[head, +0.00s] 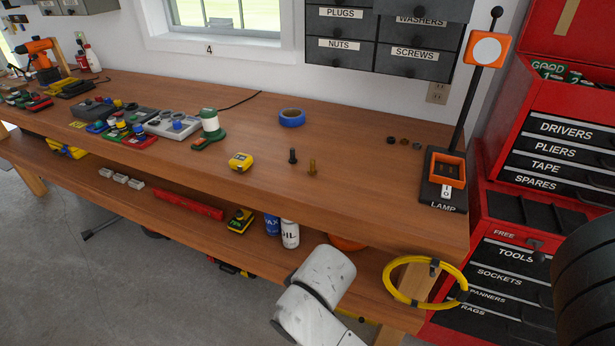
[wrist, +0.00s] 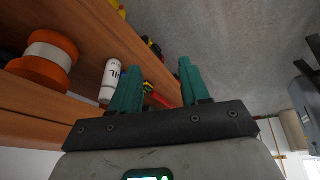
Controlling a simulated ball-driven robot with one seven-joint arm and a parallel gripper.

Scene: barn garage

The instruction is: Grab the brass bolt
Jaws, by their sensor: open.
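The brass bolt (head: 312,167) stands upright on the wooden workbench (head: 375,185), near its front edge. A dark bolt (head: 292,156) stands just left of it, apart from it. In the head view my arm shows below the bench front, but my gripper is out of that picture. In the wrist view my gripper (wrist: 158,88) shows two green fingers spread apart with nothing between them. It faces the lower shelf and the floor. The brass bolt is not in the wrist view.
A yellow tape measure (head: 241,162) and blue tape roll (head: 292,117) sit near the bolts. A lamp (head: 445,180) stands at the bench's right end. A yellow hose coil (head: 390,283) hangs at the front right. The lower shelf holds a white oil can (head: 290,234), also in the wrist view (wrist: 110,82).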

